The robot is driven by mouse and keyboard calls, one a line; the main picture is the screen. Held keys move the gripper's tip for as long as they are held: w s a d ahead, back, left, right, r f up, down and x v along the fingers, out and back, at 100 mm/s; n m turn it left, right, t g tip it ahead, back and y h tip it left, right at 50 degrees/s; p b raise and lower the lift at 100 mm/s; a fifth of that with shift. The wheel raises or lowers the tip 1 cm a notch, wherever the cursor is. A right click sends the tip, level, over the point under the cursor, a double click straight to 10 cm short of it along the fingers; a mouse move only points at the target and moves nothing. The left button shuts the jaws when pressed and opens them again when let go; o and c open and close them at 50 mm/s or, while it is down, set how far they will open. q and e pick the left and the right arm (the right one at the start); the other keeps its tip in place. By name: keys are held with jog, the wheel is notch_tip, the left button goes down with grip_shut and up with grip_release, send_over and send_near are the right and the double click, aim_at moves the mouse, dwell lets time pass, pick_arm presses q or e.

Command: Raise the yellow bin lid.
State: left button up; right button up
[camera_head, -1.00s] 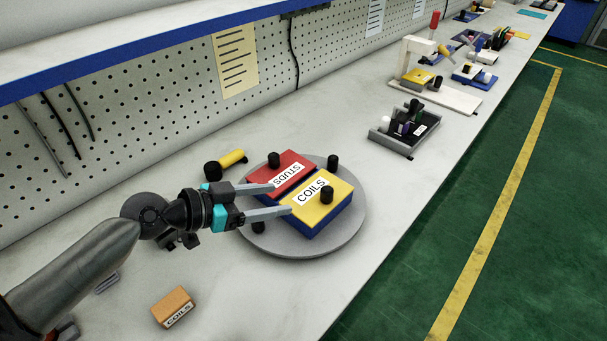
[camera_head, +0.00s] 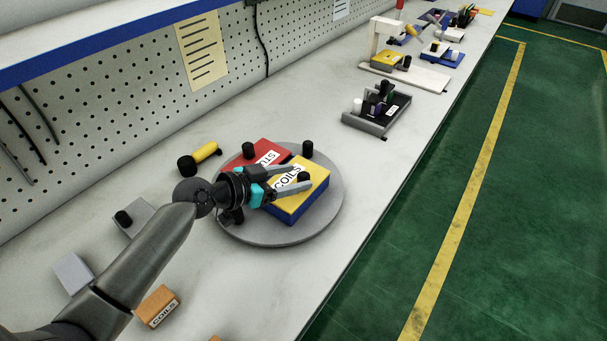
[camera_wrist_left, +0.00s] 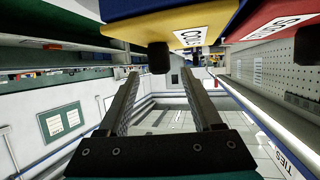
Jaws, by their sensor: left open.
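The yellow bin lid (camera_head: 312,170), labelled COILS, lies shut on a blue bin (camera_head: 300,210) on a round grey turntable (camera_head: 325,215). Its black knob (camera_head: 304,177) is near the lid's right side. My left gripper (camera_head: 299,177) is open over the lid, its fingertips either side of the knob in the head view. In the left wrist view the knob (camera_wrist_left: 158,58) lines up between the open fingers (camera_wrist_left: 160,76), slightly past their tips. I cannot tell whether they touch it. The gripper partly hides the lid. My right gripper is not in view.
A red lid (camera_head: 262,152) sits beside the yellow one, and black knobs (camera_head: 308,147) stand by the turntable rim. A yellow-and-black tool (camera_head: 200,157) lies behind left. An orange COILS block (camera_head: 158,306) is at front left. The bench right of the turntable is clear.

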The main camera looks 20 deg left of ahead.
aim_at(300, 176)
pick_arm(q)
jog(key=shift+x, duration=1.85)
grip_shut()
